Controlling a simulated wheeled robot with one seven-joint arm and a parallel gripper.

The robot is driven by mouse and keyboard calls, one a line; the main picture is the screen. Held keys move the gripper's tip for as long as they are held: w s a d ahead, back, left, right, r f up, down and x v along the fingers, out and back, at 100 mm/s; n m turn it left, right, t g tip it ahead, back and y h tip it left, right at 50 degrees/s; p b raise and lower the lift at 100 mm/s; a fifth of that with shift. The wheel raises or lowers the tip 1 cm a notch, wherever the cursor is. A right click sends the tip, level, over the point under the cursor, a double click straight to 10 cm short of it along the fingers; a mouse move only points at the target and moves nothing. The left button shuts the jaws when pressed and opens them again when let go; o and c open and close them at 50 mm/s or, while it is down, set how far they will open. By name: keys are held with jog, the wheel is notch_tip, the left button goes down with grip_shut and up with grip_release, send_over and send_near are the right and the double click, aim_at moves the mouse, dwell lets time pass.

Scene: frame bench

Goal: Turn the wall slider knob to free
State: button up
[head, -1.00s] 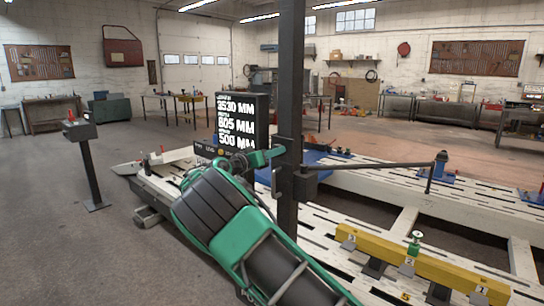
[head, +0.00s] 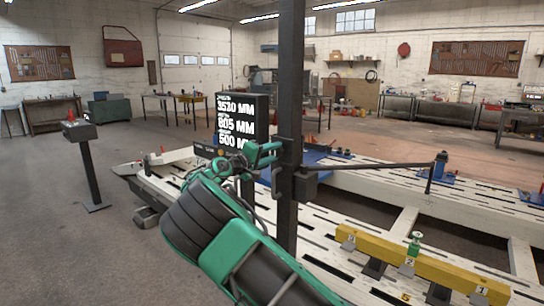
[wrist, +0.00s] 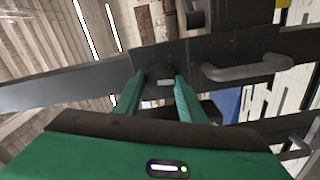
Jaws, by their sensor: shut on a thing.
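The slider knob (wrist: 160,76) is a small dark round piece with a pale mark, on the dark slider plate in the wrist view. My gripper (wrist: 161,82) has one green finger on each side of it and is shut on it. In the head view my gripper (head: 276,153) reaches the dark upright post (head: 289,90) from the left, at the slider (head: 303,184). The knob is hidden there by the fingers. I cannot read any lock or free marking.
A grey bar handle (wrist: 245,68) sticks out right of the knob. A thin dark arm (head: 375,165) runs right from the slider. A display board (head: 236,122) stands behind my wrist. The white bench frame (head: 390,225) with a yellow beam (head: 425,267) lies below.

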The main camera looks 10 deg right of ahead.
jog(key=shift+w+a+f+n, duration=0.15)
jog(key=shift+a+n, duration=0.1)
jog(key=shift+n, duration=0.45)
jog(key=o, duration=0.9)
jog(key=shift+o, duration=0.7)
jog(key=shift+d, duration=0.1)
jog(key=v, duration=1)
jog(key=shift+s+a, duration=0.25)
jog(key=shift+a, duration=0.05)
jog(key=shift+d+f, duration=0.1)
